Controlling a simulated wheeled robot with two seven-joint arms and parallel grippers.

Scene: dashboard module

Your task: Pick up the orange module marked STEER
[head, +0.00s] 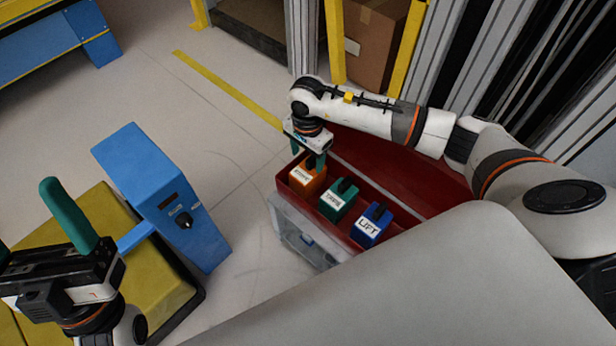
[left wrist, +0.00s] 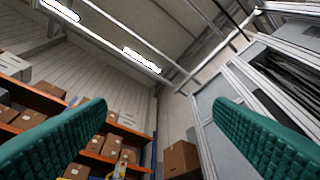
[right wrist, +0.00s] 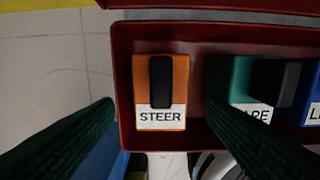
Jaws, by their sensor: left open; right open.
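The orange module marked STEER (head: 306,179) sits at the left end of a red tray (head: 292,202) in the head view. In the right wrist view the orange module (right wrist: 161,105) shows its white STEER label and black handle. My right gripper (head: 316,161) is directly above it, pointing down. In the right wrist view its open green fingers (right wrist: 160,105) lie one on each side of the module, with nothing between them gripped. My left gripper (head: 35,220) is at the far left of the head view, open and empty; its fingers (left wrist: 160,115) point up toward the ceiling.
A green module (head: 339,200) and a blue module marked LIFT (head: 371,224) stand in the same tray, right of the orange one. A clear box (head: 300,240) is below the tray. A blue post with a knob (head: 160,195) stands at left.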

